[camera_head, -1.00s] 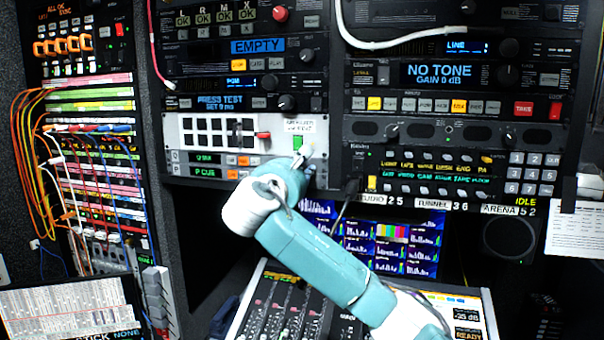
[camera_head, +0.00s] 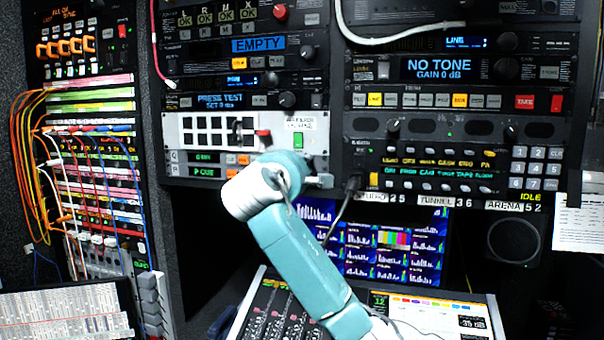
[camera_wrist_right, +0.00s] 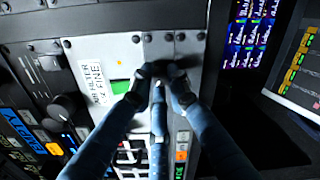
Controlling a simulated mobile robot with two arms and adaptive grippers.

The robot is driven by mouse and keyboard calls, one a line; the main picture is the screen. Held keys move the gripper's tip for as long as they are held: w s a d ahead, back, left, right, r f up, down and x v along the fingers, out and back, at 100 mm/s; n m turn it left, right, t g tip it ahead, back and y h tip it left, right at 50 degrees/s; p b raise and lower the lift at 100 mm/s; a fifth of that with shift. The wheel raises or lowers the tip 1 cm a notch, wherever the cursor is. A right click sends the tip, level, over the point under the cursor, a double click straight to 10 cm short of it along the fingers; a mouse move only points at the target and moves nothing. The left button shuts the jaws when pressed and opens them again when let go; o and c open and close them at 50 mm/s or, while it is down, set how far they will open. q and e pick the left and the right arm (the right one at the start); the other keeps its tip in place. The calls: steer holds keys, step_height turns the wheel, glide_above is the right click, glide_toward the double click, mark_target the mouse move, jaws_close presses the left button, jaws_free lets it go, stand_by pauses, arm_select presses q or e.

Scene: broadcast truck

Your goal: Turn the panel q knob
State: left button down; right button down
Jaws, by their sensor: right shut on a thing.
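The Q row (camera_head: 207,157) is the upper of two narrow green-display rows low on the light grey panel, with a P row (camera_head: 207,173) below it. My right arm reaches the panel's right end and covers it in the head view. In the right wrist view, the fingers of my right gripper (camera_wrist_right: 164,76) come together against the panel, shut around a small dark knob (camera_wrist_right: 172,68). The fingers hide most of the knob, so its pointer and angle cannot be read. My left gripper is out of view.
A green button (camera_head: 298,141) sits just above my right wrist, also showing in the wrist view (camera_wrist_right: 120,87). A black cable (camera_head: 340,212) hangs to the right. Below are monitor screens (camera_head: 375,250) and a mixing desk (camera_head: 275,312).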

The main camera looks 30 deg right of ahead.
steer(key=m+b, duration=0.1)
steer(key=m, duration=0.2)
steer(key=m+b, duration=0.2)
steer(key=m, duration=0.2)
steer(key=m+b, duration=0.2)
steer(key=m, duration=0.2)
steer(key=shift+f, duration=0.25)
steer(key=shift+m, duration=0.4)
steer(key=shift+f, duration=0.1)
steer(key=c, duration=2)
jaws_free()
steer(key=o, duration=0.3)
steer(key=shift+s, duration=0.1)
steer(key=shift+o, duration=0.2)
steer(key=shift+r, duration=0.2)
